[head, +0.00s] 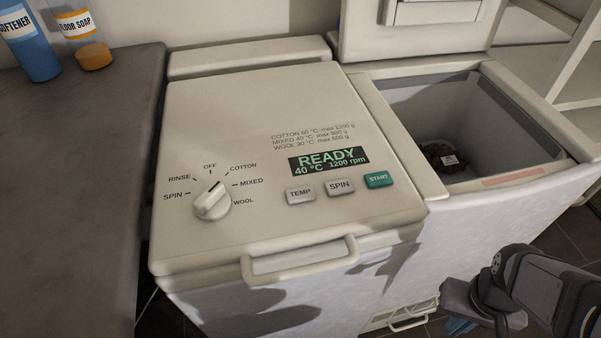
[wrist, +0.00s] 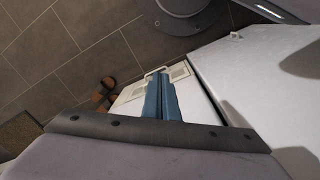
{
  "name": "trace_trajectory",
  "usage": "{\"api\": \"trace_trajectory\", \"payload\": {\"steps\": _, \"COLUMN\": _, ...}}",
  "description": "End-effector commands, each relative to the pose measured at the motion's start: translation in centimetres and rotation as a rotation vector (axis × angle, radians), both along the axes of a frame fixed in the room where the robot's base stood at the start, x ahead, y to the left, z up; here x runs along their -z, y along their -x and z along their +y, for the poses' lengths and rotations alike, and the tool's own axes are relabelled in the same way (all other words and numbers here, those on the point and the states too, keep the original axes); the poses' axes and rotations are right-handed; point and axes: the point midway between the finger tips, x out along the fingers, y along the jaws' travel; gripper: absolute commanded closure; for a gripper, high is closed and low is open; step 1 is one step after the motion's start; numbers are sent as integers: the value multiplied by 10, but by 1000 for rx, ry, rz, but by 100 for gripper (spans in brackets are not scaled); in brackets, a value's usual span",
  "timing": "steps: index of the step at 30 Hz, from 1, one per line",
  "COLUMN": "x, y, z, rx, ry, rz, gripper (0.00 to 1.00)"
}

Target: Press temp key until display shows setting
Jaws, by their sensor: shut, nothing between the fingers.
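The TEMP key (head: 300,191) is a light grey button on the sloping lid panel of the left toploader (head: 240,110). The display (head: 328,161) above it reads "READY", "40 °C" and "1200 rpm" in green. The SPIN key (head: 340,187) and the green START key (head: 379,180) sit to its right. The programme dial (head: 212,201) is to its left; exactly where its pointer aims is hard to tell. My gripper (head: 458,325) is low at the right, in front of the machines and well away from the keys. In the wrist view its blue fingers (wrist: 167,98) are shut and empty.
The right toploader (head: 490,130) stands open with a dark item with a white tag (head: 449,159) inside. A handle (head: 300,264) juts from the left machine's front edge. Softener (head: 29,45) and floor soap (head: 85,40) bottles stand on the dark counter (head: 75,150).

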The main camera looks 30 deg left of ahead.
Motion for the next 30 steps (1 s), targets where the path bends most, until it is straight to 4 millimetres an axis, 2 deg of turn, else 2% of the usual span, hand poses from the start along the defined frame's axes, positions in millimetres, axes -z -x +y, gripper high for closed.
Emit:
{"api": "trace_trajectory", "payload": {"steps": 1, "x": -23, "y": -1, "z": 4, "rx": -46, "ry": 11, "rz": -3, "gripper": 100}}
{"api": "trace_trajectory", "payload": {"steps": 3, "x": -39, "y": -3, "z": 9, "rx": -107, "ry": 27, "rz": -7, "gripper": 100}}
{"api": "trace_trajectory", "payload": {"steps": 17, "x": -140, "y": -17, "z": 45, "rx": -524, "ry": 131, "rz": -48, "gripper": 100}}
{"api": "trace_trajectory", "payload": {"steps": 30, "x": -238, "y": -25, "z": 92, "rx": -923, "ry": 221, "rz": -105, "gripper": 100}}
